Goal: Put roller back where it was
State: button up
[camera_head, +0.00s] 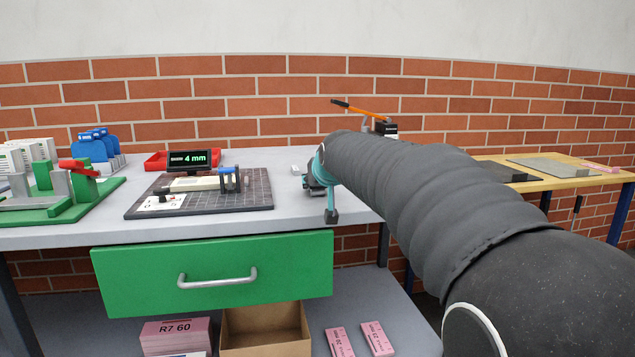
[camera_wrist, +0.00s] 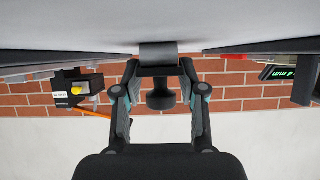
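The roller shows in the wrist view, which is upside down. It has a grey cylinder (camera_wrist: 158,50) and a black round-ended handle (camera_wrist: 160,99). My gripper (camera_wrist: 159,68) has its fingertips at both sides of the roller's dark middle part and appears closed on it. The handle sticks up and the cylinder is on the table side; I cannot tell whether it touches the table. In the head view my gripper (camera_head: 322,188) is at the right end of the grey worktable (camera_head: 295,215), and my arm hides the roller.
A gridded board (camera_head: 255,188) with a stamping device and a "4 mm" display (camera_head: 190,159) lies left of my gripper. A small white piece (camera_head: 295,169) lies nearby. A green jig (camera_head: 75,195) is farther left. A wooden table (camera_head: 560,178) and an orange-levered device (camera_head: 384,128) are right.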

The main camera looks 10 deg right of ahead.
jog(key=o, duration=0.4)
jog(key=shift+o, duration=0.2)
jog(key=shift+s+r, duration=0.1)
jog(key=shift+r, duration=0.05)
jog(key=v, duration=1.1)
jog(key=shift+s, duration=0.35)
jog(key=shift+r, duration=0.1)
jog(key=s+f+g, duration=0.6)
jog(key=s+f, duration=2.1)
jog(key=s, duration=0.3)
jog(key=shift+g, duration=0.3)
jog(key=shift+a+f, duration=0.1)
jog(key=shift+a, duration=0.05)
